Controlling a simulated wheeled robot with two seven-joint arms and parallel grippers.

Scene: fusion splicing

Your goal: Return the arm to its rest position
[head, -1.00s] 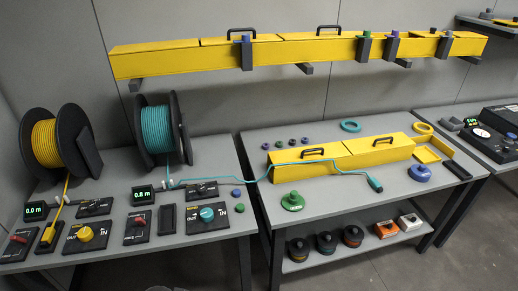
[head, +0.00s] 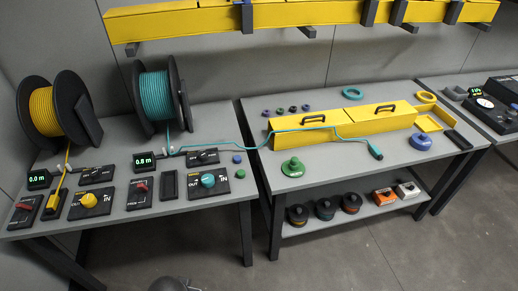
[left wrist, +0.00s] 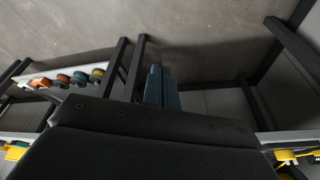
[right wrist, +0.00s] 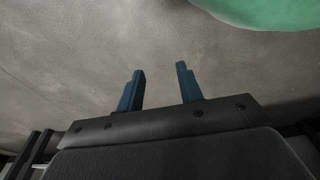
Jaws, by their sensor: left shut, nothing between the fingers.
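My left gripper (left wrist: 162,88) shows in the left wrist view with its two blue fingers side by side and touching, nothing between them. It hangs over open floor, clear of the tables. My right gripper (right wrist: 160,82) shows in the right wrist view with its two blue fingers wide apart and nothing between them, over bare floor. Neither gripper is in the head view; only a small dark rounded part shows at its bottom edge.
The left table (head: 110,220) carries a yellow reel (head: 44,112) and control panels. The middle table (head: 330,165) carries a yellow closed trough (head: 345,122) and a green knob (head: 292,167). A yellow overhead duct (head: 200,20) spans the wall. A green rounded surface (right wrist: 260,10) fills the right wrist view's top right.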

